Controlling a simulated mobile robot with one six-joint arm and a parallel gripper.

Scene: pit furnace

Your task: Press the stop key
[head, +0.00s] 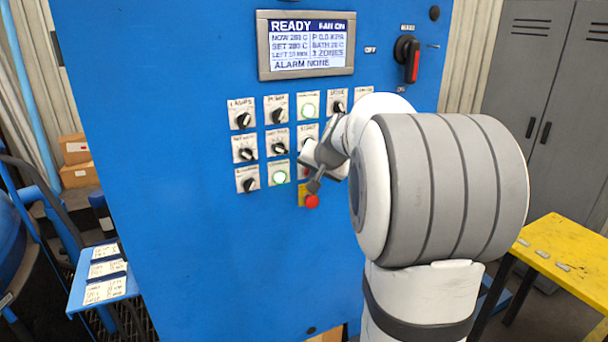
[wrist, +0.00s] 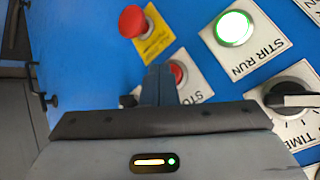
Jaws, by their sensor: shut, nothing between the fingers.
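The stop key is a red round button (wrist: 179,71) on a white label whose visible letters read "STO". In the wrist view my gripper's fingers (wrist: 160,85) are closed together, empty, and cover the key's left part and some of its label. I cannot tell whether the fingertips touch the key. In the head view my gripper (head: 315,186) is at the lower right of the key rows on the blue panel (head: 200,250), and it mostly hides the stop key there.
The green-lit STIR RUN key (wrist: 234,28) is beside the stop key. A red mushroom button (head: 312,201) on a yellow plate sits just below my gripper. A black knob (wrist: 290,95) is close by. The display (head: 306,45) reads READY, FAN ON, ALARM NONE.

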